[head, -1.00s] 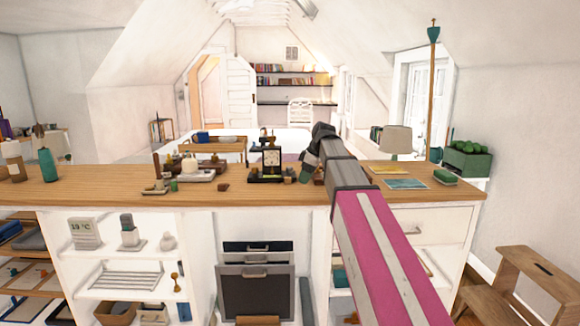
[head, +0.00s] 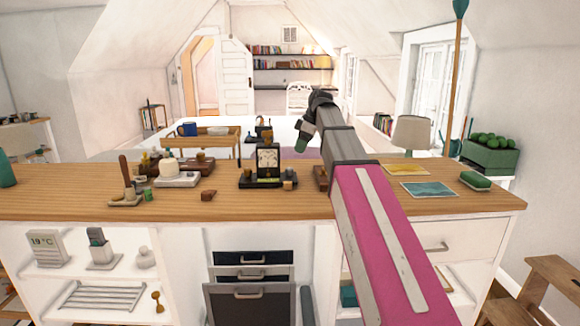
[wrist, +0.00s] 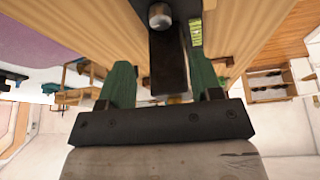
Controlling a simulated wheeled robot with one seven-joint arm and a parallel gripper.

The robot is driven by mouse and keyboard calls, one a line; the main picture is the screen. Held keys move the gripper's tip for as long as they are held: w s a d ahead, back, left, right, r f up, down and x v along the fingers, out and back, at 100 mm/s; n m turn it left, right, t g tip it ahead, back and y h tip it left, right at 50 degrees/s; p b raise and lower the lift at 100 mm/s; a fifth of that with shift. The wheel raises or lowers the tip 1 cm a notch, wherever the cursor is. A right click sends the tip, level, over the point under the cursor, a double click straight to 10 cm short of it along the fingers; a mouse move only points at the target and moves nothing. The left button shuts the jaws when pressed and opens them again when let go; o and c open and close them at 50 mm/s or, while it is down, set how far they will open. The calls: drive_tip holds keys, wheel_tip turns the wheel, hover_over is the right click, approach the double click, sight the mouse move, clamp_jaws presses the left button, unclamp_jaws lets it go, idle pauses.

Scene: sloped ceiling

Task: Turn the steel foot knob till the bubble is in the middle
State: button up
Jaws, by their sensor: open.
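A black instrument with a pale dial face (head: 268,157) stands upright on a black base (head: 262,182) on the wooden counter. Small brass-coloured parts sit at the base's ends. In the wrist view a round steel knob (wrist: 160,15) shows on a black part (wrist: 168,62) at the top of the picture. My gripper (wrist: 160,75) is open and empty, its green fingers either side of that black part; I cannot tell whether they touch it. In the head view my gripper (head: 303,138) appears right of the dial, above the counter. I cannot make out the bubble.
A brown-based small object (head: 321,178) is right of the instrument. Cards (head: 428,189), a green sponge-like block (head: 475,180) and a lamp (head: 411,133) are further right.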

sight(289, 172)
drive_tip(key=x, duration=1)
drive_tip(key=shift+f, duration=0.3)
drive_tip(key=c, duration=0.9)
